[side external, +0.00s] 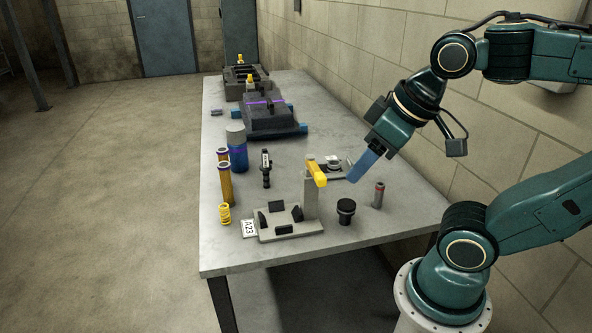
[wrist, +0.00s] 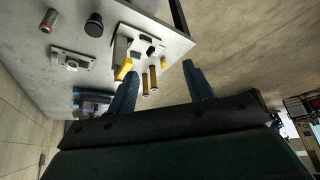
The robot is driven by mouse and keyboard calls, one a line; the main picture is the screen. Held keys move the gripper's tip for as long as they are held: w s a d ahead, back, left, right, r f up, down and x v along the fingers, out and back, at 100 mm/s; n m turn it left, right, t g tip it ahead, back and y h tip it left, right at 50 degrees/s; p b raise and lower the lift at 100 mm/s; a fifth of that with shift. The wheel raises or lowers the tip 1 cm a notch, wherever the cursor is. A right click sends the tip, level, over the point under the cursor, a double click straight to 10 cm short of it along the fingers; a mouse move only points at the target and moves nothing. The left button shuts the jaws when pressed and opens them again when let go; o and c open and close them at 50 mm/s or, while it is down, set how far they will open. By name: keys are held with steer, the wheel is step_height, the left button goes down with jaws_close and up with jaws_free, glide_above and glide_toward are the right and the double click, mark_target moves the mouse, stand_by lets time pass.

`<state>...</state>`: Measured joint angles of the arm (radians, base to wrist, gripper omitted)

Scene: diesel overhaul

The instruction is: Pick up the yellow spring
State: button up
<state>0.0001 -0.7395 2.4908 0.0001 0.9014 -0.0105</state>
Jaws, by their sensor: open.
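The yellow spring (side external: 225,214) stands at the left edge of the table, in front of two orange cylinders. In the wrist view it is a small yellow shape (wrist: 163,62) between the fingertips in the picture, well beyond them. My gripper (side external: 362,168) is above the right part of the table, pointing down and to the left, far to the right of the spring. Its blue fingers are spread and empty in the wrist view (wrist: 160,69).
A grey fixture (side external: 291,228) with a yellow-topped post (side external: 317,174) stands between my gripper and the spring. Orange cylinders (side external: 226,185), a blue spray can (side external: 238,155), a black knob (side external: 346,208) and a red-topped cylinder (side external: 378,195) stand around. A dark engine block (side external: 270,122) is farther back.

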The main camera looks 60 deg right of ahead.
steer(key=w+r+n+g, duration=0.2)
steer(key=w+r+n, duration=0.15)
steer(key=w, duration=0.75)
steer(key=n+g, duration=0.4)
steer(key=n, duration=0.7)
glide_above(223, 206)
step_height(223, 206, down, 18)
steer(key=shift+w+f, duration=0.1)
steer(key=shift+f, duration=4.1)
steer(key=shift+f, duration=0.1)
steer(key=shift+f, duration=2.5)
steer(key=shift+c, duration=0.2)
